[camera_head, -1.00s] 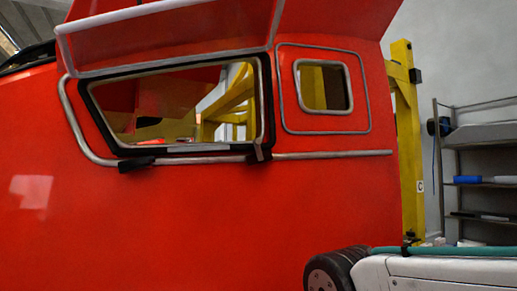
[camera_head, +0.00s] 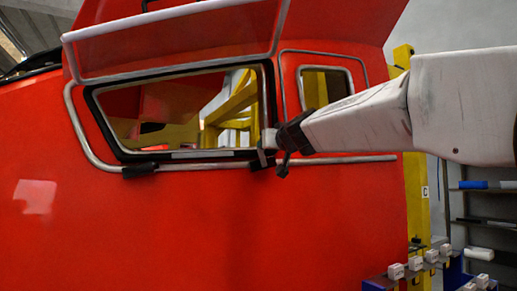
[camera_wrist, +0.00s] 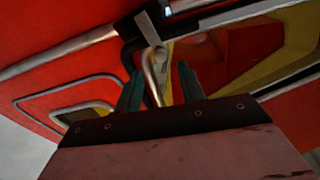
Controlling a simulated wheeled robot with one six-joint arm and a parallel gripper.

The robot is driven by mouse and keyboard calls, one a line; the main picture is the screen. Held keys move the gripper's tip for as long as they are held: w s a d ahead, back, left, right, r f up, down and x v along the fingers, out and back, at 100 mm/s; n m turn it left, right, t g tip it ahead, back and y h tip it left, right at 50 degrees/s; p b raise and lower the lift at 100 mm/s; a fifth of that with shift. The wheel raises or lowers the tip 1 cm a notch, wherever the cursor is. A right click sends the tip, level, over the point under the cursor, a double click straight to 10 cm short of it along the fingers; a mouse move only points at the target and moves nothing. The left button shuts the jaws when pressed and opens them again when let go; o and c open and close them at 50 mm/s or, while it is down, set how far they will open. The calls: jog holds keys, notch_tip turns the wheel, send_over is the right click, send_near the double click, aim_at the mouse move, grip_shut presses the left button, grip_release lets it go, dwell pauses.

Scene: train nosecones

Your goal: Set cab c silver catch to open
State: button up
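The red cab (camera_head: 200,220) fills the left and middle of the head view, with its flap raised over a black-framed window (camera_head: 180,155). The silver catch (camera_head: 269,139) is at the window's lower right corner. My gripper (camera_head: 280,147) is right beside it, partly covering that corner. In the wrist view the catch (camera_wrist: 150,30) is a short grey piece on the dark frame, just beyond my gripper (camera_wrist: 159,70). The two green fingers stand apart with nothing clearly held between them. I cannot tell whether they touch the catch.
A silver rail (camera_head: 350,159) runs along the cab below the window. A small silver-rimmed window (camera_head: 326,86) is to the right, partly behind my arm. A yellow post (camera_head: 415,190) with a C label, shelves (camera_head: 490,187) and a rack of white blocks (camera_head: 420,263) are at the right.

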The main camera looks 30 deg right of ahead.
aim_at(263, 154)
jog(key=w, duration=0.5)
jog(key=w+d, duration=0.1)
jog(key=w, duration=0.1)
jog(key=shift+w, duration=0.2)
jog(key=c, duration=0.9)
